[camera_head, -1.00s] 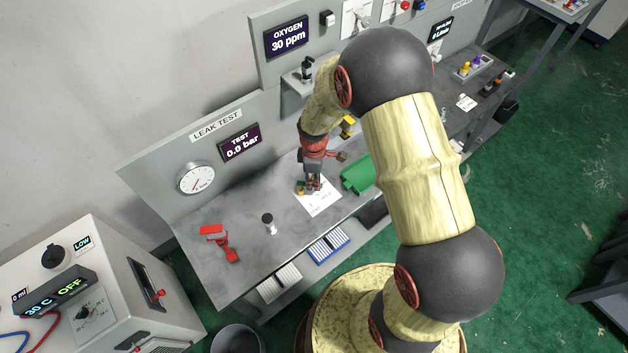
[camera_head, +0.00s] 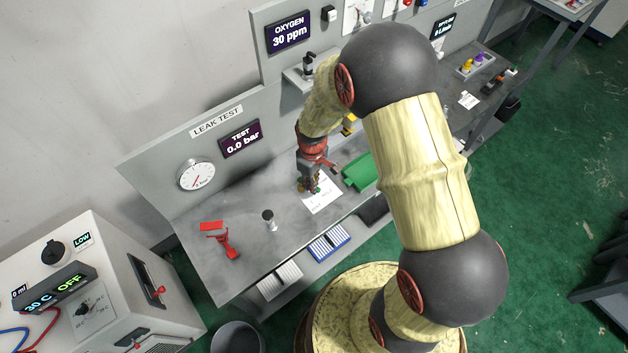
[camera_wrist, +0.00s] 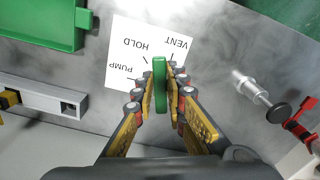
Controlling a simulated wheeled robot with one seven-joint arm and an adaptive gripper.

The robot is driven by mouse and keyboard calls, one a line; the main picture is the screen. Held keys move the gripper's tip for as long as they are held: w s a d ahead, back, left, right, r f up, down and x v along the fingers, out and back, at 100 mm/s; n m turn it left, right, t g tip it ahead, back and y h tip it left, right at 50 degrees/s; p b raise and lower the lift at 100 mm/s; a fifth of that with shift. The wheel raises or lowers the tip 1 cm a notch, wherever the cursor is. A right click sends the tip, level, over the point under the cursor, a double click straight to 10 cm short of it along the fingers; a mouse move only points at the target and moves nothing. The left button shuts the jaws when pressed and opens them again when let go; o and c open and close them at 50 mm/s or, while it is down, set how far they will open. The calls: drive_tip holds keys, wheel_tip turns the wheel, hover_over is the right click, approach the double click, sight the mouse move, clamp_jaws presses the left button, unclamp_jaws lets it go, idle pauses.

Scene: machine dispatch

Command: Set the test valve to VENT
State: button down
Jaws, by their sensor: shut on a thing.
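The test valve's green handle (camera_wrist: 159,85) stands between my fingers in the wrist view. My gripper (camera_wrist: 160,82) is shut on it. The handle's far end points between the HOLD and VENT marks on the white label card (camera_wrist: 122,55), which also reads PUMP. In the head view my gripper (camera_head: 308,188) points down at the bench beside the card (camera_head: 322,196). The valve body below the handle is hidden. The TEST display (camera_head: 240,139) reads 0.0 bar, and a round gauge (camera_head: 196,176) is left of it.
A green tray (camera_head: 360,172) lies right of my gripper. A metal fitting with a dark knob (camera_head: 269,221) and a red clamp-like tool (camera_head: 226,243) are to the left. A grey block (camera_wrist: 45,99) is near the gripper. Bench between gripper and fitting is clear.

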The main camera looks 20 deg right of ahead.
drive_tip(key=shift+s+a+m, duration=0.2)
drive_tip(key=shift+a+m, duration=0.15)
drive_tip(key=shift+m, duration=0.6)
drive_tip(key=shift+s+a+m, duration=0.15)
drive_tip(key=shift+a+m, duration=0.2)
drive_tip(key=shift+m, duration=0.6)
drive_tip(key=c, duration=1.8)
unclamp_jaws()
drive_tip(key=shift+c, duration=0.2)
drive_tip(key=shift+o, duration=0.2)
wheel_tip(320, 180, up, 12)
